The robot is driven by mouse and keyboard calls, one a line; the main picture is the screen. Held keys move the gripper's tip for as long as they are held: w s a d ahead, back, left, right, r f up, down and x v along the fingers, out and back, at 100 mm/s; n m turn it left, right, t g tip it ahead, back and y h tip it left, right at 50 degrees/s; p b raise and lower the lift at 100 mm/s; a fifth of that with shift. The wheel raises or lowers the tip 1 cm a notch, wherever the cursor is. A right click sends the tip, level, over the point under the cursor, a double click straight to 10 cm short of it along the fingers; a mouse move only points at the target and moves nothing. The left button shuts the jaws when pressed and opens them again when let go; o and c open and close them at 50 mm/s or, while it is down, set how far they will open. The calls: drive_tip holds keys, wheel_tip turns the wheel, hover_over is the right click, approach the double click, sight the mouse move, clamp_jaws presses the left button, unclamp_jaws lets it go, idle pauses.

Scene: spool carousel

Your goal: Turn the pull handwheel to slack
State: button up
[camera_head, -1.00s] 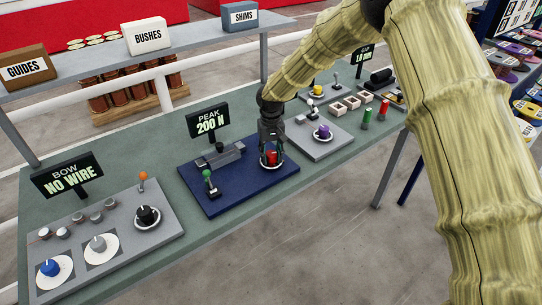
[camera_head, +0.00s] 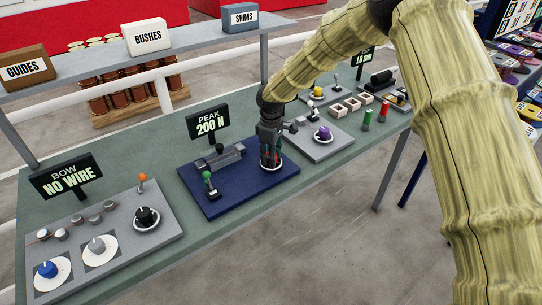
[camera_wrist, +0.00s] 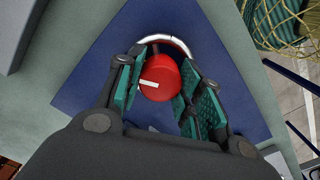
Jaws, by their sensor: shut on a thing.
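The pull handwheel is a red knob (camera_wrist: 160,78) with a white pointer mark, on a pale ring on the blue plate (camera_head: 225,197). In the wrist view the knob sits between the green-padded fingers of my gripper (camera_wrist: 158,88), which is shut on it. The white mark points to the left in that view. In the head view my gripper (camera_head: 270,158) comes down over the knob and hides most of it. A sign reading PEAK 200 N (camera_head: 208,123) stands behind the blue plate.
A green-topped lever (camera_head: 209,184) and a grey clamp block (camera_head: 220,157) share the blue plate. On the left is a grey panel with a black knob (camera_head: 147,217) and a BOW NO WIRE sign (camera_head: 68,175). A panel with a purple knob (camera_head: 324,133) lies to the right.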

drive_tip(key=n, duration=0.6)
drive_tip(key=shift+w+r+n, duration=0.1)
drive_tip(key=shift+r+n, duration=0.05)
drive_tip(key=shift+n, duration=0.15)
drive_tip(key=n, duration=0.5)
drive_tip(key=shift+p, duration=0.35)
drive_tip(key=o, duration=1)
drive_tip(key=shift+o, duration=0.2)
wheel_tip(320, 180, up, 12)
